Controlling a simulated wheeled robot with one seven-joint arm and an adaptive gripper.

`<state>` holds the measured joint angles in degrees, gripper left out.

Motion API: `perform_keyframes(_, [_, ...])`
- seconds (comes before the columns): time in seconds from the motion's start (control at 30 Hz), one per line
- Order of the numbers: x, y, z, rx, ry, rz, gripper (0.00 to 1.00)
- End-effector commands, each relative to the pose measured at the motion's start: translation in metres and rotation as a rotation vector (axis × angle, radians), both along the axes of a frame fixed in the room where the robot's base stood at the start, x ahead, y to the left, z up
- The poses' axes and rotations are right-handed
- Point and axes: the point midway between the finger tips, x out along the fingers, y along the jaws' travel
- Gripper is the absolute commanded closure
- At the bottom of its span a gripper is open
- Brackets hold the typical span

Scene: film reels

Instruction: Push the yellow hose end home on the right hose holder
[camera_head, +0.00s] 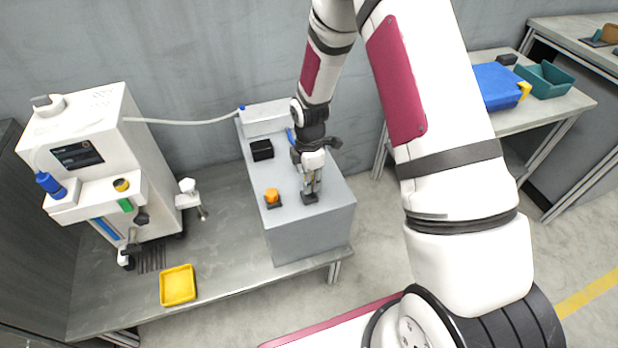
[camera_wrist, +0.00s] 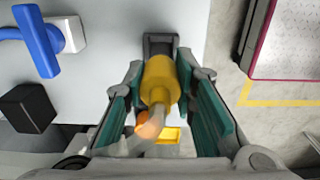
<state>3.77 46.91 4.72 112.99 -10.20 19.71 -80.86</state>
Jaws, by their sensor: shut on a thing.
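My gripper (camera_head: 312,190) points down over the right part of the grey block's top. It is shut on the yellow hose end (camera_wrist: 160,80), which shows between its teal finger pads in the wrist view. The dark right hose holder (camera_head: 310,198) is directly below the fingers. Part of it (camera_wrist: 159,43) shows just beyond the yellow end in the wrist view. The yellow end covers the rest of the holder, so I cannot tell how far on it sits. In the head view the fingers mostly hide the yellow end.
An orange piece (camera_head: 272,195) sits on a dark base left of my gripper. A black box (camera_head: 261,150) and a blue handle (camera_wrist: 38,40) are farther back on the grey block (camera_head: 310,245). A yellow tray (camera_head: 178,285) lies on the bench beside a white machine (camera_head: 85,150).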

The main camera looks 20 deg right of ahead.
Motion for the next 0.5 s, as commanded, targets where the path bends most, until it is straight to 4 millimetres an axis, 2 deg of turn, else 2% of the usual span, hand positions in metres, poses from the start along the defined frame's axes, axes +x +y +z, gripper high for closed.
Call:
perform_keyframes(0.27, [0.0, 0.0, -0.001, 0.0, 0.0, 0.0, 1.0])
perform_keyframes(0.5, [0.0, 0.0, -0.012, 0.0, 0.001, 0.001, 1.0])
